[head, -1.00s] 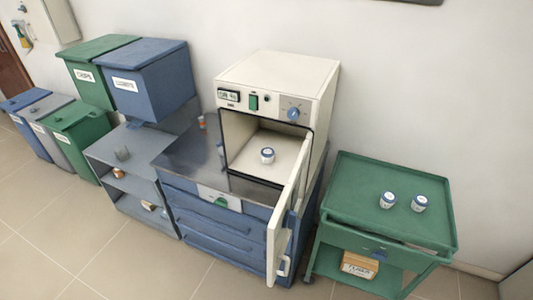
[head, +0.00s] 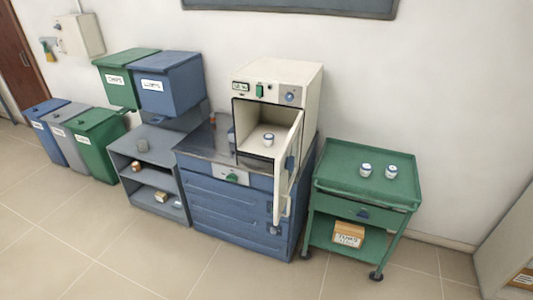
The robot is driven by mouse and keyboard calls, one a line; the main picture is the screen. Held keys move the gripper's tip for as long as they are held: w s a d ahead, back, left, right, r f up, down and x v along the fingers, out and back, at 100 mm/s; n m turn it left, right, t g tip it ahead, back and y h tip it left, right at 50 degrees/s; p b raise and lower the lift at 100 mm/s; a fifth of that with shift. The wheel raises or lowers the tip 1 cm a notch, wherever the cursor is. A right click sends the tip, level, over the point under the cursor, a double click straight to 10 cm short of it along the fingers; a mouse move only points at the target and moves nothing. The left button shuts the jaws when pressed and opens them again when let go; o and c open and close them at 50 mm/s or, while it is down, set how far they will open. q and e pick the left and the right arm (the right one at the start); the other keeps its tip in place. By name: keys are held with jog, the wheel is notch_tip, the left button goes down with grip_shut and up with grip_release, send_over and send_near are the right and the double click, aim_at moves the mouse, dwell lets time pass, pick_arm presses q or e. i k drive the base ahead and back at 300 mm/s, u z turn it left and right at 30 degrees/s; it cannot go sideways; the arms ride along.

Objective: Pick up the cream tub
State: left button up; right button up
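Small white tubs with blue markings show in the head view. One tub (head: 268,139) stands inside the open cream-coloured furnace (head: 272,72). Two more, a left tub (head: 366,169) and a right tub (head: 391,171), stand upright and apart on the top of the green cart. They look alike at this size, and I cannot tell which one is the cream tub. Neither of my grippers is in view.
The furnace door (head: 289,168) stands open toward the front. The furnace rests on a blue cabinet (head: 230,208). The green cart (head: 330,171) is to its right, a grey shelf unit (head: 155,146) to its left. The floor in front is clear.

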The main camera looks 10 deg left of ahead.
aim_at(269, 138)
jog(key=u, duration=0.65)
jog(key=i, duration=0.45)
jog(key=u, duration=1.1)
jog(key=i, duration=2.25)
jog(key=z, duration=0.3)
